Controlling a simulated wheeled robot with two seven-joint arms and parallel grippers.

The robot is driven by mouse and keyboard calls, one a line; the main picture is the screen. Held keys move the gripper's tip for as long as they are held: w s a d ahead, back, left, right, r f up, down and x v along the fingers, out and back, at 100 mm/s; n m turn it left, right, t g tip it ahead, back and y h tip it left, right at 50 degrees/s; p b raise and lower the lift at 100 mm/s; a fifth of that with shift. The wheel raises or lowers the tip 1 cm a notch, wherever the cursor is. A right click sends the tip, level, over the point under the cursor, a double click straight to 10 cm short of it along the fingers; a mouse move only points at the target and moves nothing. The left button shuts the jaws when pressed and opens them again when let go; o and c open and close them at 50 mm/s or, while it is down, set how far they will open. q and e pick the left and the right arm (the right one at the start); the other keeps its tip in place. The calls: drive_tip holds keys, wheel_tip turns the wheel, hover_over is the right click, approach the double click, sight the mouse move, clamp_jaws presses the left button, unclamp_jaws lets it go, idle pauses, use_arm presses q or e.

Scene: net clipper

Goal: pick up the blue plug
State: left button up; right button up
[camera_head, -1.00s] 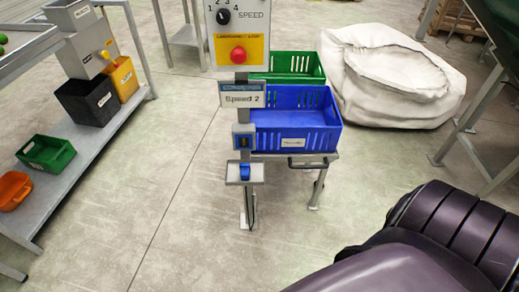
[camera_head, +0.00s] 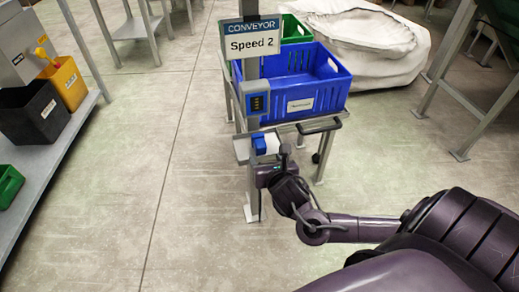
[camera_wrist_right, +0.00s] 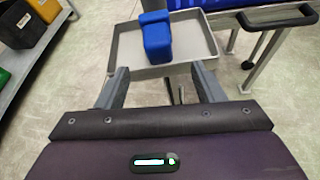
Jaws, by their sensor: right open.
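The blue plug (camera_head: 259,143) sits on a small grey tray (camera_head: 240,148) fixed to the post below the speed sign. In the right wrist view the blue plug (camera_wrist_right: 157,40) is a short upright block near the middle of the tray (camera_wrist_right: 130,56). My right gripper (camera_head: 268,168) is just in front of the tray in the head view. In the right wrist view my right gripper (camera_wrist_right: 160,82) is open and empty. Its two fingers are apart, on either side of the tray's near edge, with the plug beyond and between them. My left gripper is not in view.
A blue crate (camera_head: 303,75) stands on a metal stand with a handle (camera_head: 320,126), right behind the post. A white sack (camera_head: 365,50) lies behind. A shelf (camera_head: 70,135) with black and yellow bins is at left. The floor between is clear.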

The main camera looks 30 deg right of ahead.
sight(259, 144)
drive_tip(key=shift+w+d+r+n, duration=0.25)
drive_tip(key=shift+d+r+n, duration=0.05)
drive_tip(key=shift+d+n, duration=0.1)
drive_tip(key=shift+b+x, duration=0.35)
drive_tip(key=shift+x, duration=0.5)
drive_tip(key=x, duration=0.2)
drive_tip(key=b+x, duration=0.1)
drive_tip(key=x, duration=0.1)
drive_tip(key=r+x, duration=0.1)
drive_tip(key=shift+w+f+b, duration=0.25)
drive_tip(key=shift+w+b, duration=0.05)
drive_tip(key=shift+w, duration=0.3)
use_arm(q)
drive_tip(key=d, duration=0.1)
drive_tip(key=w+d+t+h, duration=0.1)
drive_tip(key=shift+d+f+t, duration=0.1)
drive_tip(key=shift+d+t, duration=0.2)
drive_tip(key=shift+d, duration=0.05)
use_arm(e)
drive_tip(key=shift+a+t, duration=0.1)
drive_tip(key=shift+t, duration=0.2)
drive_tip(key=c, duration=1.1)
drive_tip(key=shift+r, duration=0.15)
